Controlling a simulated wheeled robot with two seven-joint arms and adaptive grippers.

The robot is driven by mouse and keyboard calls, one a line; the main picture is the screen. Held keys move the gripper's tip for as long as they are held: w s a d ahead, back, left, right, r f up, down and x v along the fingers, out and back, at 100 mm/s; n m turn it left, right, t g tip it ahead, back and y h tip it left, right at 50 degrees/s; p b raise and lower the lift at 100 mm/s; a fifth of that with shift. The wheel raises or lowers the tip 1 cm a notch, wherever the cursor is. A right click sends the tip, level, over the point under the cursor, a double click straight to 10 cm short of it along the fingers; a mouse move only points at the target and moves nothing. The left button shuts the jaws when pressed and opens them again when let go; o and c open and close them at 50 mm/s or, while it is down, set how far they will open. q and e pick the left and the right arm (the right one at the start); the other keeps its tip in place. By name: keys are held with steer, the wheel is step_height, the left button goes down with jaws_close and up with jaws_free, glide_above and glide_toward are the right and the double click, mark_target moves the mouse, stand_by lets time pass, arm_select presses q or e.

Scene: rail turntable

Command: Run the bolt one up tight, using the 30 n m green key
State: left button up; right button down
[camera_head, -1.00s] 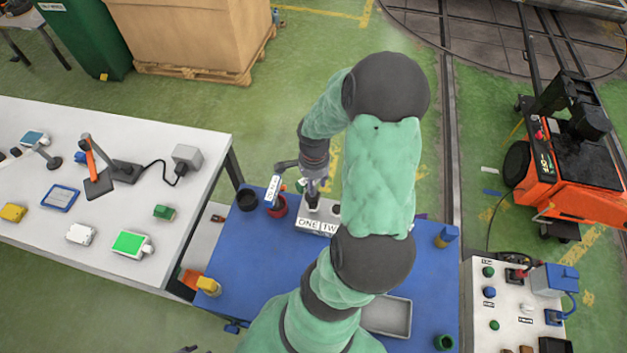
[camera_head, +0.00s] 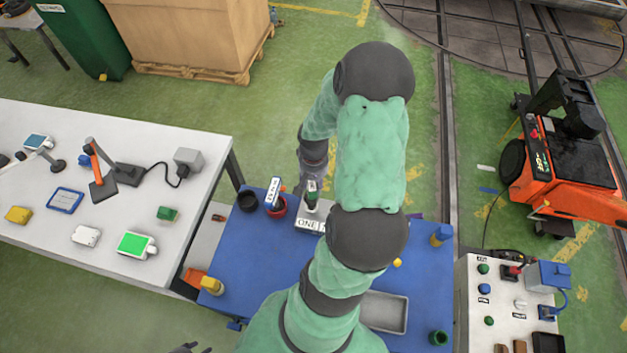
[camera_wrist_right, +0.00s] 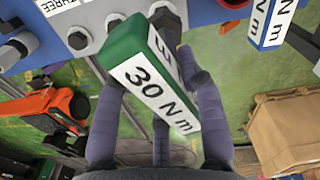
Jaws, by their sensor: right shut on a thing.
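My right gripper (camera_wrist_right: 160,125) is shut on the green key (camera_wrist_right: 125,45), whose white label reads 30 N m. In the head view, the key (camera_head: 311,187) stands over the grey block (camera_head: 308,223) labelled ONE, with my arm covering the block's right part. In the wrist view, hex bolt heads (camera_wrist_right: 78,40) show on the block beside the key, near a label THREE. The key hides its lower end, so I cannot tell whether it sits on bolt one. A dark tip at the bottom edge, probably my left gripper (camera_head: 188,348), barely shows.
A blue key (camera_head: 273,190) with a white label stands in a red cup (camera_head: 277,208), left of the block. A black cup (camera_head: 248,201) is beside it. A grey tray (camera_head: 384,311) lies on the blue table (camera_head: 250,270). The table's front left is mostly clear.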

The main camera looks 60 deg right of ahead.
steer(key=n+p, duration=0.1)
steer(key=n, duration=0.2)
steer(key=n+p, duration=0.2)
steer(key=n, duration=0.1)
steer(key=shift+w+d+r, duration=0.15)
steer(key=shift+r, duration=0.05)
steer(key=shift+f+n+p, duration=0.15)
steer(key=shift+n+p, duration=0.2)
steer(key=shift+n, duration=0.75)
steer(key=shift+f+b, duration=2.1)
steer(key=shift+f, duration=0.05)
stand_by(0.4)
steer(key=shift+m+b, duration=2.2)
steer(key=shift+m, duration=0.5)
